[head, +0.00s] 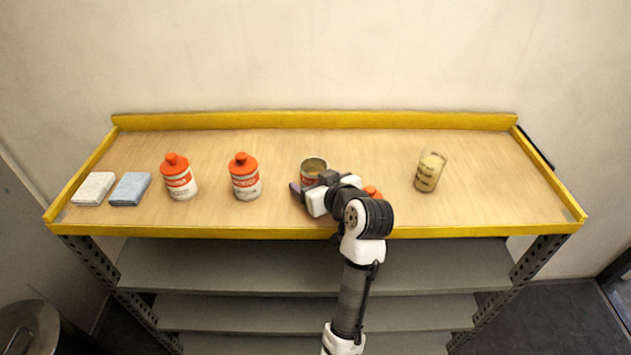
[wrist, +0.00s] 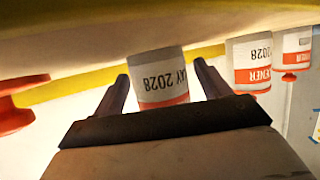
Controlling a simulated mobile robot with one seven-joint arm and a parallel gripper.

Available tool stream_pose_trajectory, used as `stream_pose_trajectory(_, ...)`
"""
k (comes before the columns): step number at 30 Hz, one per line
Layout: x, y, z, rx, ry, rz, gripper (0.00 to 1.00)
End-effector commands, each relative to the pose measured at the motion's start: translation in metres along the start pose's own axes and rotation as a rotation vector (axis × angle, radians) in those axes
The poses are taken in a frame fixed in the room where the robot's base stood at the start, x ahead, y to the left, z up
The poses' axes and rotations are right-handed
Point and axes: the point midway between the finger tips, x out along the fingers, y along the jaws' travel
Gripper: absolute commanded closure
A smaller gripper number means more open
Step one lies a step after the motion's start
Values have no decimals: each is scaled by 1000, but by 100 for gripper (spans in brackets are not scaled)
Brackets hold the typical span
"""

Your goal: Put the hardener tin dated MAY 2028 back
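A tin (head: 313,166) with an open, uncapped metal top stands on the wooden bench top near its middle. In the wrist view, which is upside down, its white label (wrist: 160,72) with a red band reads "AY 2028"; the start of the word is cut off. My gripper (head: 311,184) is at this tin from the front. Its two fingers (wrist: 163,88) are apart, one to each side of the tin, with a visible gap on both sides. The gripper hides the tin's lower part in the head view.
Two orange-capped tins (head: 178,178) (head: 244,178) stand to the left. Another orange cap (head: 373,192) shows just right of my gripper, mostly hidden by my arm. A yellow rim (head: 200,232) edges the bench.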

Motion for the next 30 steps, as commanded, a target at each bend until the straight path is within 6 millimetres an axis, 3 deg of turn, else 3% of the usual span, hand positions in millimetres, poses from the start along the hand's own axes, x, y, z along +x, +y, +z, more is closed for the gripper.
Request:
stream_pose_trajectory(10,-9,1,-2,0,2,2,25)
stream_pose_trajectory(24,-102,1,-2,-1,2,4,25)
stream_pose_trajectory(30,-120,1,-3,1,0,2,25)
